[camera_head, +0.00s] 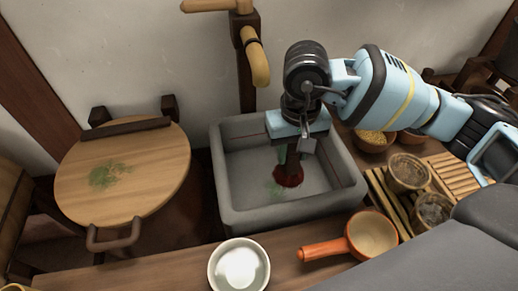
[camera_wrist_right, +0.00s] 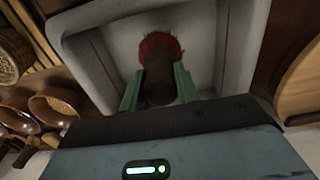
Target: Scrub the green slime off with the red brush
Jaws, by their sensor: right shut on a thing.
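The red brush (camera_head: 289,178) has a dark handle and red bristles. My right gripper (camera_head: 291,154) is shut on its handle, bristles down inside the grey sink (camera_head: 237,190). The handle also shows between the green fingers in the right wrist view (camera_wrist_right: 159,82). A faint green slime patch (camera_head: 274,188) lies on the sink floor just left of the bristles; the brush and gripper may hide part of it. I cannot tell whether the bristles touch the floor. Another green patch (camera_head: 108,175) marks the round wooden lid (camera_head: 150,185). My left gripper is not in view.
A wooden tap (camera_head: 256,62) rises behind the sink. A white bowl (camera_head: 239,267) and an orange-handled pan (camera_head: 371,234) stand in front. Bowls, jars and a slatted rack (camera_head: 459,174) crowd the right side. The lid has a dark handle (camera_head: 114,238).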

